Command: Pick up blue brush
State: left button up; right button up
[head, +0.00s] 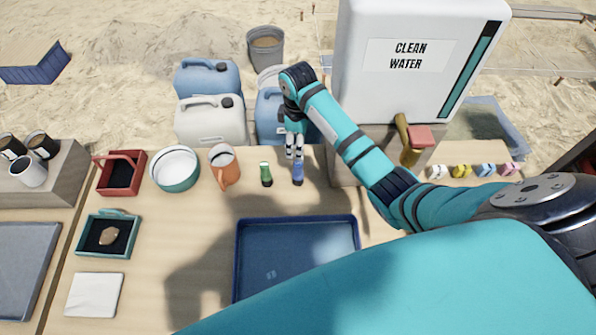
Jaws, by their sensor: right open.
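The blue brush (298,175) stands on the wooden table, right of a green brush (266,174) of similar size. My right gripper (294,152) points down from above at the upper end of the blue brush, with its fingers open. The fingertips overlap the top of the brush in the picture; whether they touch it I cannot tell. My left gripper is not in view.
A blue tray (240,262) lies in front of the brushes. An orange mug (223,167) and a white-and-teal bowl (175,170) stand left. The clean water tank (415,55) rises at right behind my arm. Jerrycans (211,122) stand behind the table.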

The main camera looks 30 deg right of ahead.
aim_at(298, 163)
notch_tip(298, 163, down, 12)
jog(key=shift+f, duration=0.2)
dwell(0.4)
jog(key=shift+c, duration=0.3)
grip_shut()
